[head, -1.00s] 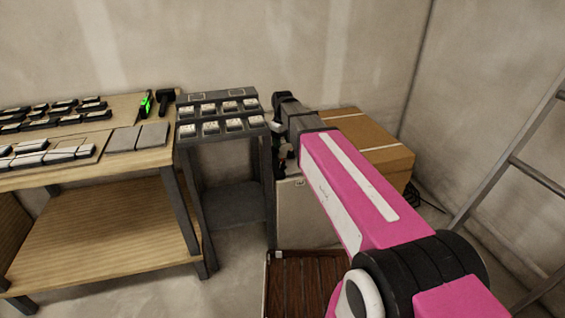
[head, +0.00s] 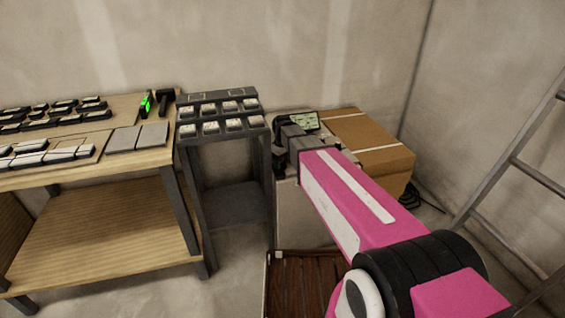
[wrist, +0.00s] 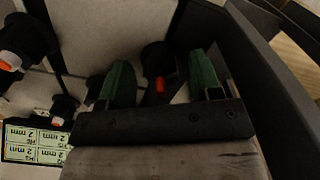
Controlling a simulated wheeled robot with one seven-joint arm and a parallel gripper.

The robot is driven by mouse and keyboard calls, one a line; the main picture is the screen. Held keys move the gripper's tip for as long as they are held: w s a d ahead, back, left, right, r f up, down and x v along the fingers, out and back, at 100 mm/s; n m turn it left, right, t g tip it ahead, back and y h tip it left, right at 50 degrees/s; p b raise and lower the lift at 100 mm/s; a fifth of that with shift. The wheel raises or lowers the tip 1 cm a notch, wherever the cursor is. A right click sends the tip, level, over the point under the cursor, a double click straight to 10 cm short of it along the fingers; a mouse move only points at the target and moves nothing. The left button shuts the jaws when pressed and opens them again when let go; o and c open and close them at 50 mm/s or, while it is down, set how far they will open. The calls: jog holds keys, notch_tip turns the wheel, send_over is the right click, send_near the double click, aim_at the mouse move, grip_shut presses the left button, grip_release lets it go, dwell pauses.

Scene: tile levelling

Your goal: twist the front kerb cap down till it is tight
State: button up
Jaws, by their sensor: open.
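My gripper (wrist: 161,66) is open in the wrist view, with its two green-padded fingers spread apart. A black cap with an orange-red mark (wrist: 159,80) shows between the fingers in the picture. I cannot tell whether either finger touches it or how high the fingers are over it. More black caps show at the left, a large one with an orange and white end (wrist: 25,45) and a smaller one (wrist: 62,108). Which of them is the front kerb cap is not clear. In the head view my arm hides the caps and most of the gripper.
A small screen (head: 305,121) stands behind the gripper; its "2 mm" readings show in the wrist view (wrist: 35,141). A cardboard box (head: 375,150) is to the right, a dark rack of white-topped pieces (head: 222,147) to the left. A ladder (head: 510,170) leans at far right.

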jog(key=c, duration=0.9)
jog(key=shift+m, duration=0.8)
jog(key=shift+c, duration=0.2)
jog(key=o, duration=0.9)
jog(key=shift+o, duration=0.2)
jog(key=shift+r, duration=0.1)
notch_tip(320, 180, up, 11)
jog(key=shift+f, duration=0.15)
